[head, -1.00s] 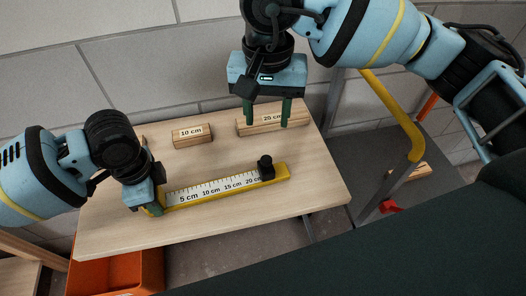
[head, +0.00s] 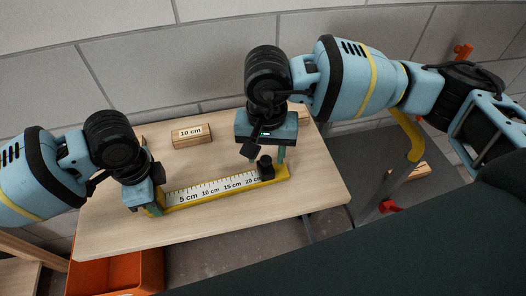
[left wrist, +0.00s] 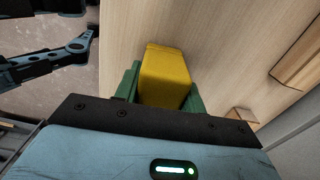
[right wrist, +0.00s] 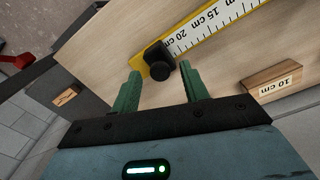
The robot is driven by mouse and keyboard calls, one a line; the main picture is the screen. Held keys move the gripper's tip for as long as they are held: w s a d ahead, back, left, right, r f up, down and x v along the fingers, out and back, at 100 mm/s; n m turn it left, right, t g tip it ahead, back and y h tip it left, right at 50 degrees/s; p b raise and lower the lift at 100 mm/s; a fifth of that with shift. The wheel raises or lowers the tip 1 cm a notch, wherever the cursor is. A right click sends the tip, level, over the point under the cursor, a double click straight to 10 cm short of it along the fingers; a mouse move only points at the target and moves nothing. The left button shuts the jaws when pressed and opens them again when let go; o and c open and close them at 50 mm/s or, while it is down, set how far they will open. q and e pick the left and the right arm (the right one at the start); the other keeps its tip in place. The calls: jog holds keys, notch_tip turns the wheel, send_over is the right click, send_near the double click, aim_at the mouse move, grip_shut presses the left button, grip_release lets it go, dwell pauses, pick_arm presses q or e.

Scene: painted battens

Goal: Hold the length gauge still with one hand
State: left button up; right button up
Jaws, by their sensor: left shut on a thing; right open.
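The length gauge (head: 218,188) is a yellow bar with a white centimetre scale, lying on the wooden table (head: 120,232). A black knob (head: 265,165) stands near its 20 cm end. My left gripper (head: 154,208) is shut on the gauge's left end; the left wrist view shows the yellow end (left wrist: 165,75) between the green fingers. My right gripper (right wrist: 155,88) is open and empty, its fingers by the knob end of the gauge. In the right wrist view the knob (right wrist: 159,66) lies just beyond and between the fingertips; I cannot tell whether they touch it.
A wooden block marked 10 cm (head: 192,136) lies at the back of the table. The 25 cm block is mostly hidden behind my right gripper. An orange bin (head: 115,272) is below the front left edge. A yellow-and-grey post (head: 408,150) stands to the right.

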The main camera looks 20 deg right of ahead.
jog(key=shift+f, duration=0.2)
grip_shut()
dwell(0.3)
jog(key=a, duration=0.6)
jog(key=shift+a, duration=0.35)
grip_release()
jog(key=shift+d, duration=0.1)
